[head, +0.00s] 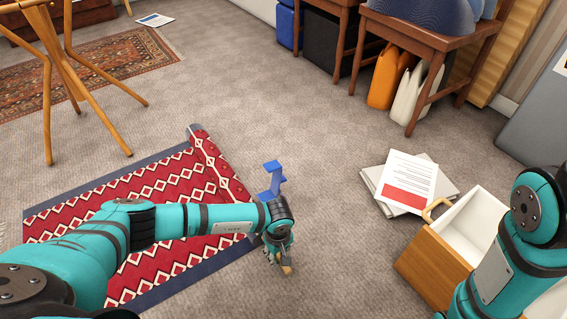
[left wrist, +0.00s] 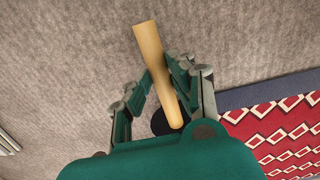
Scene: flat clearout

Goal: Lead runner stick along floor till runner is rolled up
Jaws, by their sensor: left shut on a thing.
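The runner (head: 130,222) is red with white zigzag bands and a blue-grey border. It lies flat on the carpeted floor, with a roll (head: 215,165) along its right side; my left arm crosses over it. It also shows at the right of the left wrist view (left wrist: 285,135). My left gripper (head: 280,258) is low over the floor by the near end of the roll. It is shut on the pale wooden runner stick (left wrist: 155,62), which sticks out past the fingers. A dark round part shows behind the stick; whether stick and roll join there is hidden. My right gripper is out of view.
A wooden box (head: 435,270) and a stack of papers (head: 408,183) stand to the right. Jugs (head: 390,77) stand by a wooden table at the back. A wooden stand (head: 47,110) is at the left. Bare carpet lies between runner and papers.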

